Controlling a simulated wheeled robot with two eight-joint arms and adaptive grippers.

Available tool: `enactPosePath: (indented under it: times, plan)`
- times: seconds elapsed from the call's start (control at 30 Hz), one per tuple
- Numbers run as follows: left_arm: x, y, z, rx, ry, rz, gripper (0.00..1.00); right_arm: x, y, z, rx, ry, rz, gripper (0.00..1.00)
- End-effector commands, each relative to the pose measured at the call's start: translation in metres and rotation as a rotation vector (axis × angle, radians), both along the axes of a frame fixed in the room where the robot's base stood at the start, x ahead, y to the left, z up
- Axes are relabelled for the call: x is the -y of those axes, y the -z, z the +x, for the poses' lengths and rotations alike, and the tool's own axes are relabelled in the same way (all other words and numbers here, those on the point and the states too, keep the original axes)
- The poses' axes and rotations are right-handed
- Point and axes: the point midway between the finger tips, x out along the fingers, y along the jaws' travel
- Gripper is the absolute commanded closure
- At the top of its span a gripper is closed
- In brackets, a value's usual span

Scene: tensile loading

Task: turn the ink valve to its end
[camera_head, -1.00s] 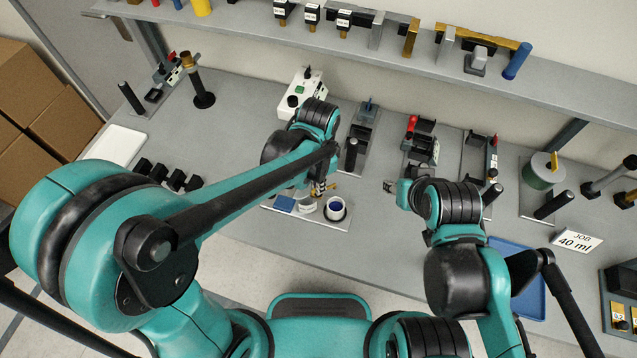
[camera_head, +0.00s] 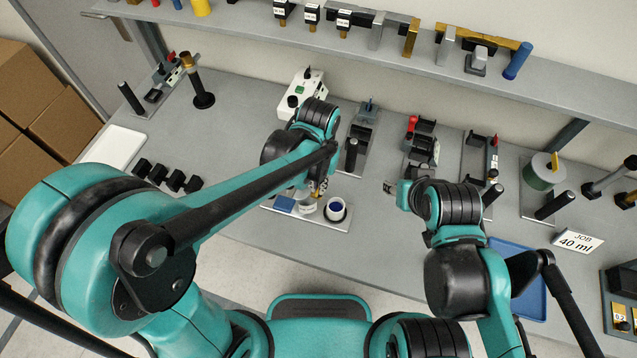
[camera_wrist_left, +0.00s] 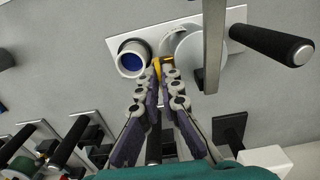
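The ink valve shows as a yellow handle (camera_wrist_left: 157,66) in the left wrist view, beside a round pale vessel (camera_wrist_left: 186,50) and a white cup with blue ink (camera_wrist_left: 131,60). My left gripper (camera_wrist_left: 164,72) has its fingertips close together at the yellow handle and appears shut on it. In the head view the left gripper (camera_head: 318,187) is above the small plate by the ink cup (camera_head: 336,210), and the handle is mostly hidden. My right gripper (camera_head: 391,187) is right of the cup, away from the valve; its fingers are too small to read.
A white box with a black knob (camera_head: 300,97) stands behind the left gripper. Several black blocks (camera_head: 168,175) lie to the left. A card reading 40 ml (camera_head: 576,241) and a blue tray (camera_head: 527,285) are on the right.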

Motion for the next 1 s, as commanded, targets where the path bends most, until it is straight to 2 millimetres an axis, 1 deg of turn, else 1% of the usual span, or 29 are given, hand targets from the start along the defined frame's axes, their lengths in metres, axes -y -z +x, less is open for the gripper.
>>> enactPosePath:
  times: [0.2,0.57,0.6,0.67,1.0]
  plan:
    - [-0.0001,-0.0003,0.0001,0.000,-0.032,0.000,1.00,0.0000,0.0000,0.0000,0.000,0.000,0.000,0.59]
    - [-0.0001,-0.0002,-0.0001,0.000,-0.035,0.000,1.00,0.0000,0.0001,-0.0001,0.000,0.000,0.000,0.59]
    - [-0.0001,-0.0002,-0.0001,0.000,-0.035,0.000,0.90,0.0000,0.0000,0.0000,0.000,0.000,0.000,0.59]
    - [-0.0001,-0.0001,-0.0001,0.000,-0.034,0.000,0.74,0.0000,0.0000,0.0000,0.000,0.000,0.000,0.59]
    - [0.0000,-0.0019,0.0000,0.000,-0.034,0.000,0.74,-0.0001,0.0001,0.0000,0.000,0.000,0.000,0.59]
